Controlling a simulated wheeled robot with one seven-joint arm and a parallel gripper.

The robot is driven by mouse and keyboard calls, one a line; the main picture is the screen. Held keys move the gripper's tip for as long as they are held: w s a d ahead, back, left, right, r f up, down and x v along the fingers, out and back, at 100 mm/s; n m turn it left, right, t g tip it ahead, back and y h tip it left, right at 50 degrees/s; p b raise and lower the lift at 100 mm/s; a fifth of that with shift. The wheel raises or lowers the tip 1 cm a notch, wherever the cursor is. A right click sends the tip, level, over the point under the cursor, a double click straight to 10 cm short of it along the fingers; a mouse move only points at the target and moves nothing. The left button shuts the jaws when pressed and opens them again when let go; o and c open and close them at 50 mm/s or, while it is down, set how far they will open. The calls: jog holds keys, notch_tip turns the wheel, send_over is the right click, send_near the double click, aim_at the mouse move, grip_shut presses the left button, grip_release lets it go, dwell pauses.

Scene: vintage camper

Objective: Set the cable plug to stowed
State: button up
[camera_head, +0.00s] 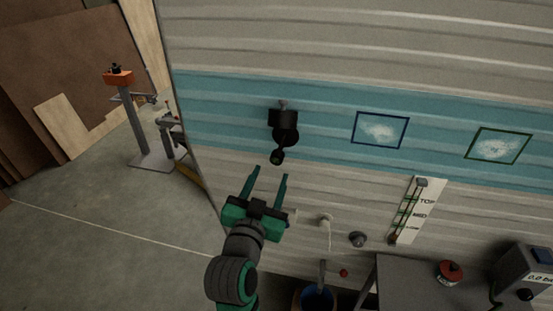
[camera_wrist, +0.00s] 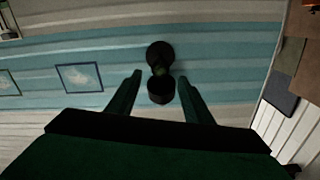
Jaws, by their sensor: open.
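A black fitting (camera_head: 284,120) is mounted on the teal band of the camper wall, with a dark round part below its blocky top. A small dark plug-like end with a greenish face (camera_head: 277,157) hangs at its bottom; I take this to be the cable plug. My gripper (camera_head: 270,171) is open and empty, just below that end, fingers pointing up toward it. In the wrist view the dark fitting (camera_wrist: 160,52) and a dark cylinder (camera_wrist: 161,94) show between the open fingers, apart from both. Whether the plug is seated cannot be told.
Two framed pictures (camera_head: 380,130) hang right of the fitting. A white labelled gauge strip (camera_head: 417,211), a white hook-like fitting (camera_head: 326,220) and a dark knob (camera_head: 357,239) sit lower right. A grey table (camera_head: 412,285) stands below. Open floor (camera_head: 90,220) lies left.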

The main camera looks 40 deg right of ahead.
aim_at(276, 161)
jog(key=x, duration=0.8)
jog(key=shift+w+d, duration=0.2)
jog(key=shift+w, duration=0.05)
